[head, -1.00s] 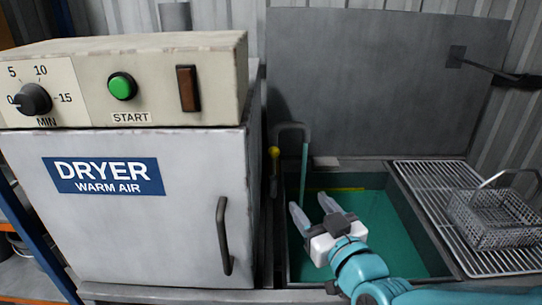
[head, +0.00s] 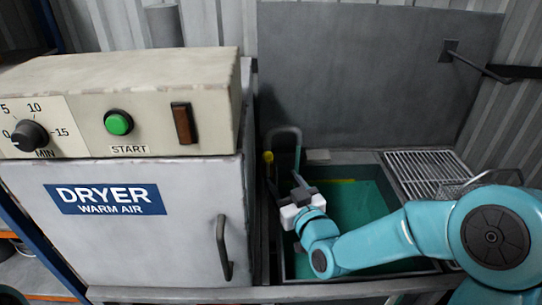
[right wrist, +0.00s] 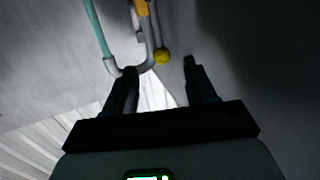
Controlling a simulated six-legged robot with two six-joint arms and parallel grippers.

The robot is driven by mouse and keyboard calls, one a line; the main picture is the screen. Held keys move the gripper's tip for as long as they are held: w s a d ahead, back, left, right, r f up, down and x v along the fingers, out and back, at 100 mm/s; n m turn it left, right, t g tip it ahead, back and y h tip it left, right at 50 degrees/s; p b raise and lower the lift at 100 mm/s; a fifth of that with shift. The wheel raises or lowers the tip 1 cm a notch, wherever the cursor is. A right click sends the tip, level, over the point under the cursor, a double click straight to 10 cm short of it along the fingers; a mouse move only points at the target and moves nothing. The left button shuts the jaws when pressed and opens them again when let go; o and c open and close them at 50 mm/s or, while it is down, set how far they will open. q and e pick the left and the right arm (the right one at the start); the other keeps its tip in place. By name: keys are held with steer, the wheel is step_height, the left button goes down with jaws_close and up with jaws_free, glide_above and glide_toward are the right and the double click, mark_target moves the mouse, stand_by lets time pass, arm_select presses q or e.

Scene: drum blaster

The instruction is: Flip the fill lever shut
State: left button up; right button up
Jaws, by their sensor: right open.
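The fill lever (head: 268,157) has a round yellow knob and stands beside the bent fill pipe (head: 285,131), at the tank's back left corner in the head view. In the right wrist view the yellow knob (right wrist: 163,56) appears between the fingertips, toward the right one, with the pipe end at its left. My right gripper (head: 286,184) is open and empty, just in front of and below the knob; I cannot tell whether it touches the lever. The open fingers also show in the right wrist view (right wrist: 159,70). My left gripper is not in view.
The dryer (head: 130,240) stands close to the left of the tank and gripper. The tank (head: 350,205) holds green liquid, and its grey lid (head: 370,75) is raised behind. A drain rack (head: 420,170) with a wire basket (head: 490,180) lies at the right, partly behind my arm.

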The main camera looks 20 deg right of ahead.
mark_target(269, 162)
steer(key=w, duration=0.2)
steer(key=w+p, duration=0.1)
steer(key=w, duration=0.4)
steer(key=shift+a+r+p, duration=0.1)
steer(key=shift+a+p, duration=0.25)
steer(key=shift+p, duration=0.05)
steer(key=shift+w, duration=0.3)
steer(key=shift+s, duration=0.1)
jaws_close()
